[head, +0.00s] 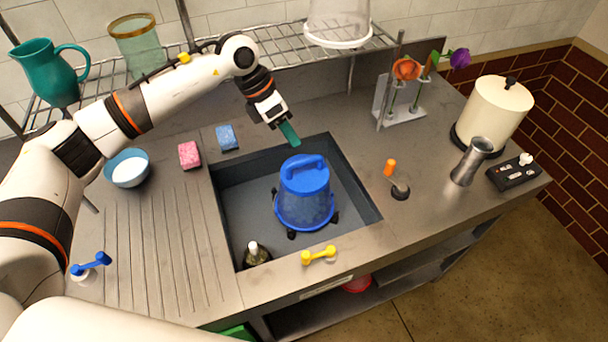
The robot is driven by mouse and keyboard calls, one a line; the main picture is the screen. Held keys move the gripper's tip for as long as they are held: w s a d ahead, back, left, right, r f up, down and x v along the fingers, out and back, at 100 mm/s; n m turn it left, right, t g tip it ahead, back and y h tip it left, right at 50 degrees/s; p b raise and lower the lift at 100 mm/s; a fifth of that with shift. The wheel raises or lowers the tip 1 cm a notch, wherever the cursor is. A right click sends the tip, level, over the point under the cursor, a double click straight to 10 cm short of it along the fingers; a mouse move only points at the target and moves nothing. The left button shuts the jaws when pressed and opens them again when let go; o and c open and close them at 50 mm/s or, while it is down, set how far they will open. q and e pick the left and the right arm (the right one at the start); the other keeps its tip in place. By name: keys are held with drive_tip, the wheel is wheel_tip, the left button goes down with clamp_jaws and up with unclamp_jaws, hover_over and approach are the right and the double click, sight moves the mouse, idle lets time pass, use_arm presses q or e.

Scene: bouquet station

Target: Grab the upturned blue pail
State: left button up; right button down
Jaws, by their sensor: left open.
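The upturned blue pail (305,194) sits in the dark sink (236,200), base up, with a raised blue grip on top. Small black feet show around its lower rim. My left gripper (290,134) is above the sink's back edge, up and slightly left of the pail in the picture, and apart from it. Its teal fingers are open and hold nothing that I can see; one finger largely covers the other. My right gripper is not in view.
A dark bottle (256,254) stands in the sink's front left corner. Pink (189,155) and blue (227,137) sponges lie behind left. A yellow handle (318,255) is at the front edge. An orange-topped item (389,168) and metal cup (470,162) stand right. A wire rack (290,48) spans the back.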

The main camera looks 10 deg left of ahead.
sight(304, 159)
use_arm(q)
drive_tip(key=x, duration=0.1)
drive_tip(key=p+x, duration=0.1)
drive_tip(key=x, duration=0.1)
drive_tip(key=shift+s+d+f, duration=0.25)
drive_tip(key=shift+s+d, duration=0.05)
drive_tip(key=shift+d, duration=0.1)
drive_tip(key=shift+w+f, duration=0.1)
drive_tip(key=shift+f, duration=0.2)
drive_tip(key=shift+d+f+p, duration=0.1)
drive_tip(key=shift+f+p, duration=0.2)
drive_tip(key=shift+p, duration=0.15)
drive_tip(key=p+x, duration=0.2)
drive_tip(key=x, duration=0.2)
drive_tip(key=shift+f, duration=0.45)
clamp_jaws()
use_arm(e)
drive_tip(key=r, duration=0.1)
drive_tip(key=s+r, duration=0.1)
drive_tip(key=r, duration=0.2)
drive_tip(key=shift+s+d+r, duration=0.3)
